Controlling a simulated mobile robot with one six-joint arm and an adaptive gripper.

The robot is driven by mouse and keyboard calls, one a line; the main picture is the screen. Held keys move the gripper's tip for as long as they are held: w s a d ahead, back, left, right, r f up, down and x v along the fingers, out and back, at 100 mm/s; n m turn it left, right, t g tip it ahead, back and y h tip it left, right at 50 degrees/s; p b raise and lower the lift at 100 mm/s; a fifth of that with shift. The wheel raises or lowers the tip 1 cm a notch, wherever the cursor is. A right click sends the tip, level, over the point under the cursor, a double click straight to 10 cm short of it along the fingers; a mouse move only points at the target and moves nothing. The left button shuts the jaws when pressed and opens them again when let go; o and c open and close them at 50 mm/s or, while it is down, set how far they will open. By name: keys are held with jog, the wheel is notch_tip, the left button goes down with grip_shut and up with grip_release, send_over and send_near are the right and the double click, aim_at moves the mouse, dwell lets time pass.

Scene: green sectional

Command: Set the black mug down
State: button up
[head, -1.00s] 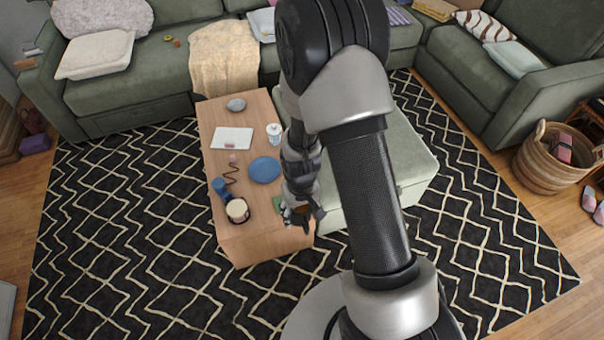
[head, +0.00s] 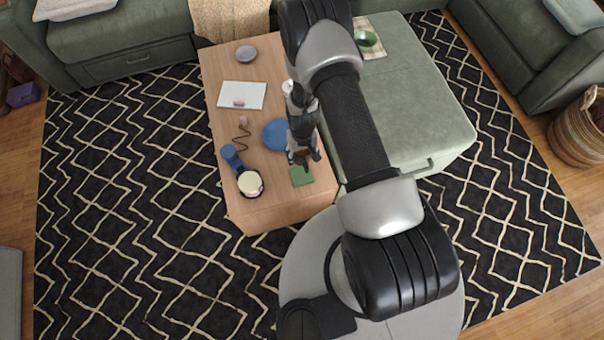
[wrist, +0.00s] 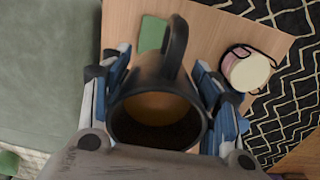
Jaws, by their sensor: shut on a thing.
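The black mug (wrist: 165,76) fills the middle of the wrist view, its open mouth facing the camera and its handle pointing toward the top of the picture. Its inside looks brown. My gripper (wrist: 167,95) is shut on it, with blue-grey fingers on both sides. In the head view my gripper (head: 303,160) is over the right part of the wooden table (head: 240,212), by a green square (head: 301,176). That square also shows beyond the mug in the wrist view (wrist: 152,33). The mug's base is hidden, and I cannot tell its height over the table.
On the table are a blue plate (head: 275,135) beside my gripper, a cream-topped jar (head: 250,183), a blue object (head: 232,157), a white pad (head: 242,95), a grey bowl (head: 246,52) and a white bottle (head: 288,87). A green ottoman (head: 420,110) stands close at the right.

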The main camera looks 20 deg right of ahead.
notch_tip(320, 180, down, 15)
jog(key=b, duration=0.5)
jog(key=shift+w+f, duration=0.1)
jog(key=shift+w, duration=0.05)
jog(key=shift+f, duration=0.1)
jog(key=o, duration=1.4)
